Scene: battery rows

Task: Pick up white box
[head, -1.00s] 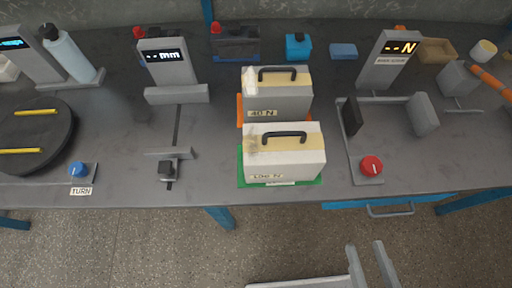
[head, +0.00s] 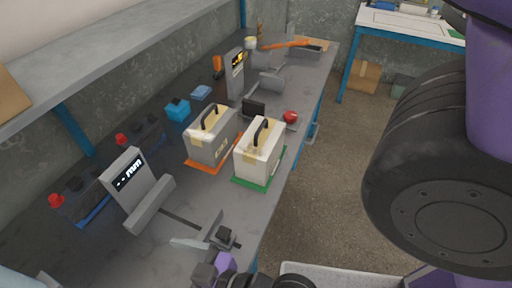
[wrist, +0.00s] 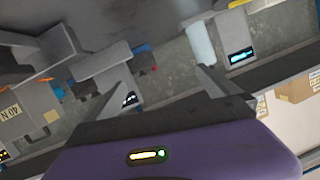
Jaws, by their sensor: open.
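The white box (head: 257,155) has a dark top handle and stands upright on a green mat (head: 240,181) near the bench's front edge in the head view. My gripper (head: 187,258) is low in the head view, over the near end of the bench and well apart from the box. It is open and empty; part of it is cut off by the frame's lower edge. In the wrist view the white box cannot be made out clearly. The "40 N" label at the left edge belongs to the grey box (wrist: 14,108).
A display post (head: 235,74) and red knob (head: 290,117) are beyond. A shelf (head: 130,50) overhangs the back.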

